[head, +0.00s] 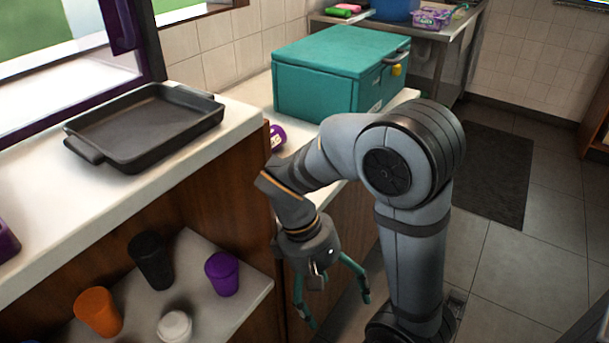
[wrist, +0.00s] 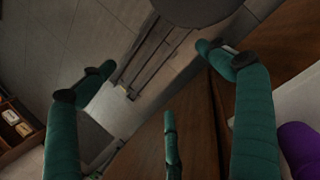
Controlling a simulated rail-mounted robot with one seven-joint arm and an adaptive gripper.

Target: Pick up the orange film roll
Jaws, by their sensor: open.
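The only orange thing I see is a cup-shaped cylinder (head: 98,312) on the low white shelf at the lower left of the head view. I cannot tell if it is the film roll; no other orange roll shows. My gripper (head: 338,313) hangs to the right of this shelf, past its end, pointing down with teal fingers spread. In the wrist view my gripper (wrist: 154,60) is open, with nothing between the fingers. The orange cylinder does not show in the wrist view.
Black (head: 152,261), purple (head: 222,273) and white (head: 174,326) cups share the low shelf. A black tray (head: 145,125) lies on the counter above. A teal box (head: 340,75) stands behind my arm; a purple labelled object (head: 277,137) beside it is partly hidden. Floor right is open.

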